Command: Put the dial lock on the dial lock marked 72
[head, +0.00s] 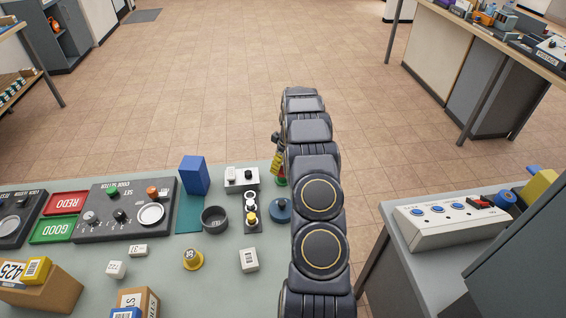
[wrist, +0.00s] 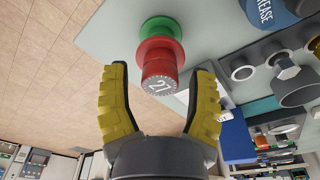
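A red dial lock (wrist: 160,68) with a white numbered face is in the middle of the wrist view; its number looks like 21 or 27. A green round piece (wrist: 157,27) shows directly behind it, apparently touching. My gripper (wrist: 160,74) is open, with a yellow-padded finger on each side of the red lock and a gap at both sides. In the head view, my arm mostly hides the gripper and this lock. A yellow dial lock (head: 192,259) with a number on top stands on the table; its number is too small to read surely.
A blue round piece (head: 281,210) marked GREASE, a small panel (head: 252,214) and a dark cup (head: 214,219) stand close to my arm. Open floor lies beyond the table.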

